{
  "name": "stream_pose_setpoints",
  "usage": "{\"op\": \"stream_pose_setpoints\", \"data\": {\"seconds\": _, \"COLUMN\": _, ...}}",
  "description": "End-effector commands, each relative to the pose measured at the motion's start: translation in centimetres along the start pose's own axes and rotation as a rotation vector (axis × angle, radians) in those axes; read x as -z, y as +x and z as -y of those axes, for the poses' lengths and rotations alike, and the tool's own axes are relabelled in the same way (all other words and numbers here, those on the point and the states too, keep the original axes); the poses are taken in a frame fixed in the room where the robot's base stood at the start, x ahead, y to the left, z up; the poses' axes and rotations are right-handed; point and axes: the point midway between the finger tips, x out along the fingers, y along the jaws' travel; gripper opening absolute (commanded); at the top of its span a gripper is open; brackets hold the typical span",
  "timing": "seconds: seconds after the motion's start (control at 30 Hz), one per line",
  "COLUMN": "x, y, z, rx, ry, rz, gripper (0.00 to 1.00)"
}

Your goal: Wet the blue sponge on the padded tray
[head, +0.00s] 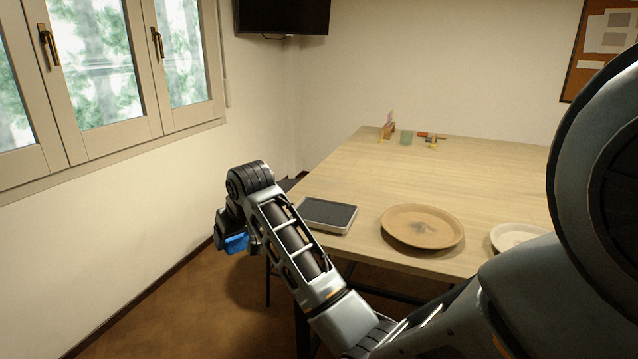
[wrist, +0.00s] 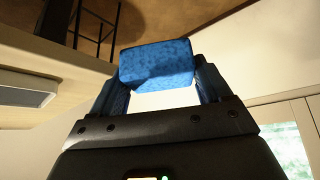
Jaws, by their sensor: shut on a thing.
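The blue sponge (wrist: 157,65) is between the two fingers of my gripper (wrist: 155,90) in the wrist view, and the fingers are shut on it. In the head view the sponge (head: 236,243) hangs at the end of my arm, left of the table's left edge and clear of the table top. The padded tray (head: 327,229) is a light tray with a dark grey pad, lying at the table's near left corner, with nothing on it. Part of the tray (wrist: 25,88) also shows at the left in the wrist view. I cannot tell if the sponge is wet.
On the wooden table (head: 480,180), a round tan plate (head: 422,227) lies right of the tray, with a paler dish (head: 520,237) beyond it. The middle is clear. Windows (head: 110,65) are at left.

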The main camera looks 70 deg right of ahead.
Motion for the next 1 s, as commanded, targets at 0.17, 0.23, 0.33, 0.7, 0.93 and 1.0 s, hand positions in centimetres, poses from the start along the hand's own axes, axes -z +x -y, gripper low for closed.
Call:
{"op": "stream_pose_setpoints", "data": {"seconds": 0.17, "x": 2.2, "y": -3.0, "z": -9.6, "rx": -0.065, "ry": 0.095, "rz": -0.004, "gripper": 0.54}}
{"op": "stream_pose_setpoints", "data": {"seconds": 0.23, "x": 2.5, "y": -4.2, "z": -12.8, "rx": -0.085, "ry": 0.127, "rz": -0.002, "gripper": 0.54}}
{"op": "stream_pose_setpoints", "data": {"seconds": 0.33, "x": 2.5, "y": -5.8, "z": -16.8, "rx": -0.110, "ry": 0.168, "rz": -0.002, "gripper": 0.54}}
{"op": "stream_pose_setpoints", "data": {"seconds": 0.7, "x": 1.8, "y": -8.2, "z": -22.6, "rx": -0.146, "ry": 0.229, "rz": 0.001, "gripper": 0.54}}
{"op": "stream_pose_setpoints", "data": {"seconds": 0.93, "x": 1.1, "y": -7.1, "z": -22.6, "rx": -0.147, "ry": 0.229, "rz": 0.000, "gripper": 0.54}}
{"op": "stream_pose_setpoints", "data": {"seconds": 1.0, "x": 0.8, "y": -6.6, "z": -22.6, "rx": -0.147, "ry": 0.229, "rz": 0.000, "gripper": 0.54}}
